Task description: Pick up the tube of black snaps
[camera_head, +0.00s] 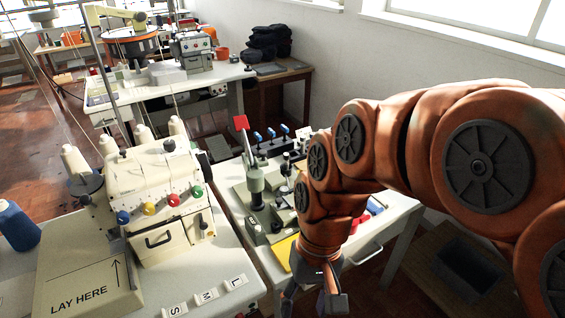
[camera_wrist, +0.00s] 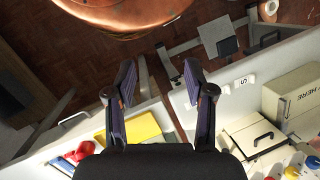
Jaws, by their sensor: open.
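My gripper (camera_head: 312,296) is open at the bottom of the head view, over the gap between the two work tables. In the wrist view its two dark fingers (camera_wrist: 159,78) stand wide apart with nothing between them. Several dark upright pieces with blue tops (camera_head: 271,133) stand in a row at the back of the snap-press table, well beyond my gripper. They may be tubes, but they are too small to tell what they hold. I cannot pick out the tube of black snaps for certain in either view. My arm hides part of this table.
A green-grey press (camera_head: 256,180) with a red part on top stands on the right table. A yellow piece (camera_head: 281,253) lies at its front, also in the wrist view (camera_wrist: 143,127), near red items (camera_wrist: 80,151). The cream buttonhole machine (camera_head: 155,190) stands left.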

